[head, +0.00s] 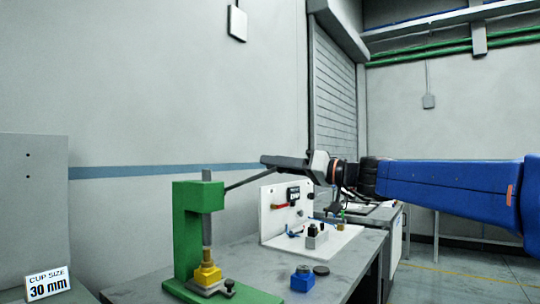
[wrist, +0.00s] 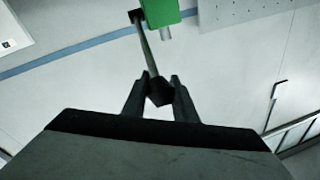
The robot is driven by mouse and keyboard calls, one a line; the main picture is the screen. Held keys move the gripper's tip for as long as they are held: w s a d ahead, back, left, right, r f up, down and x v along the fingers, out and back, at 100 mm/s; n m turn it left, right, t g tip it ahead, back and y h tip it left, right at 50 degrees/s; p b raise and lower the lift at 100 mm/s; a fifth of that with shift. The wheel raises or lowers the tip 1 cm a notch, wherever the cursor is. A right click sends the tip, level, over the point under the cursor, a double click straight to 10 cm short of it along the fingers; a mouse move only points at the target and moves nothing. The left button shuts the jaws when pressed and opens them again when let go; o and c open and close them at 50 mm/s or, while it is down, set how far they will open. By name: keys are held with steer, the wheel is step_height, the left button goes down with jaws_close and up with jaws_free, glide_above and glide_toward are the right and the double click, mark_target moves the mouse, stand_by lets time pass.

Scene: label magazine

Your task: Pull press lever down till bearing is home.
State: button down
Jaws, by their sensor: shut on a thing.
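The green arbor press (head: 186,235) stands at the left of the bench, and its green head also shows at the top of the wrist view (wrist: 161,12). Its thin dark lever (head: 247,180) slants up to the right from the press head. My gripper (head: 266,161) is shut on the lever's dark end knob (wrist: 160,92), which sits between the two fingers in the wrist view. The grey ram (head: 207,232) points down at a yellow block (head: 207,275) on the press base. I cannot make out the bearing, or whether it is seated.
A white fixture panel (head: 272,212) with small parts stands behind on the grey bench (head: 345,268). A blue block (head: 302,279) and a dark disc (head: 321,270) lie right of the press. A "CUP SIZE 30 mm" sign (head: 48,284) is at lower left.

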step_height(320, 180, down, 6)
steer(key=s+d+y, duration=0.1)
steer(key=y, duration=0.1)
steer(key=shift+s+n+t, duration=0.3)
steer(key=shift+s, duration=0.1)
steer(key=shift+d+f, duration=0.1)
steer(key=shift+f, duration=0.25)
stand_by(0.4)
stand_by(0.4)
steer(key=c, duration=1.4)
jaws_free()
steer(key=shift+s+r, duration=0.1)
steer(key=shift+s, duration=0.15)
steer(key=shift+c, duration=0.2)
steer(key=shift+w, duration=0.15)
